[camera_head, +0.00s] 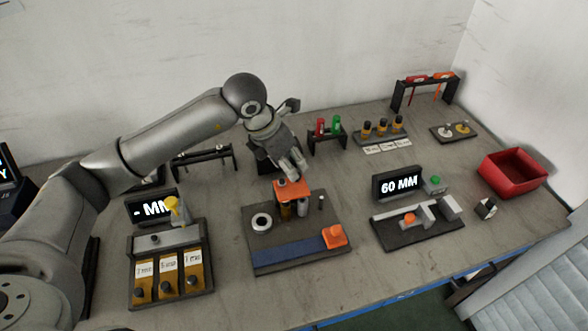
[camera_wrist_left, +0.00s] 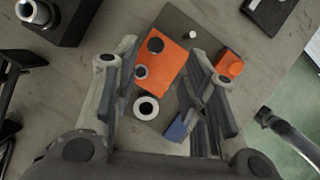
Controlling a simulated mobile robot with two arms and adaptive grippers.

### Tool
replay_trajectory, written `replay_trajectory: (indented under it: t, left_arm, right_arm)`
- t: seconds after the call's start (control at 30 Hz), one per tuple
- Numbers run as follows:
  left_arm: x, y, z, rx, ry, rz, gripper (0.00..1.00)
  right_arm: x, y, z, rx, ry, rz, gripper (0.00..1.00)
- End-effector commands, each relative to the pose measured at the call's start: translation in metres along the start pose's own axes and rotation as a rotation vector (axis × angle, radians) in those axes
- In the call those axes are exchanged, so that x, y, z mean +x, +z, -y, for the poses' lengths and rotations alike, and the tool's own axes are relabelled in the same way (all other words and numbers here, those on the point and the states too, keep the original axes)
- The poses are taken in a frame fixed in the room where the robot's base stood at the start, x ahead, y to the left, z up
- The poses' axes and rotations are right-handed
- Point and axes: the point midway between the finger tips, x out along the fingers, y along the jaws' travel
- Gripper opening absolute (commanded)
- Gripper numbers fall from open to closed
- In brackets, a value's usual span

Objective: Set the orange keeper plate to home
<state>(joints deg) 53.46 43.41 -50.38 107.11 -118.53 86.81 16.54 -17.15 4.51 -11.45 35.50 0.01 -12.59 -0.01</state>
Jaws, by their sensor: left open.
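The orange keeper plate (camera_head: 292,189) sits raised at the back of a dark fixture base (camera_head: 300,254), over dark and grey cylindrical parts. My left gripper (camera_head: 291,168) is just above and behind the plate, pointing down. In the left wrist view the plate (camera_wrist_left: 168,62) shows between the two spread fingers of the empty, open left gripper (camera_wrist_left: 160,85), with two round dark features on it. I cannot tell whether the fingers touch it. "Home" is not marked on anything I can read. My right gripper is not in view.
On the same base are an orange block (camera_head: 334,236), a pale ring (camera_head: 262,222) and a blue strip (camera_head: 288,251). A labelled bin rack (camera_head: 171,262) stands left. A fixture with a "60 MM" display (camera_head: 398,184) and a red bin (camera_head: 513,172) stand right.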

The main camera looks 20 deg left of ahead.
Motion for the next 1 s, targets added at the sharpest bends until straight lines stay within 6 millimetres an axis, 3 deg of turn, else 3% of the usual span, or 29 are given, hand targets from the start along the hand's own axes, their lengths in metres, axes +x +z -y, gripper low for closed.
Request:
replay_trajectory:
  t: [0.1,0.33,1.0]
  left_arm:
    - [-0.026,0.000,0.000,0.002,0.002,0.001,0.40]
    - [-0.056,0.000,0.001,0.001,0.000,-0.002,0.40]
    - [-0.062,0.000,0.001,0.001,-0.002,-0.003,0.40]
  right_arm:
    - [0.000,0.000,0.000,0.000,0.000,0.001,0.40]
    - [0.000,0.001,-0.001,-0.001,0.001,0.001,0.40]
    - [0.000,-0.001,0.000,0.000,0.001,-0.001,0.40]
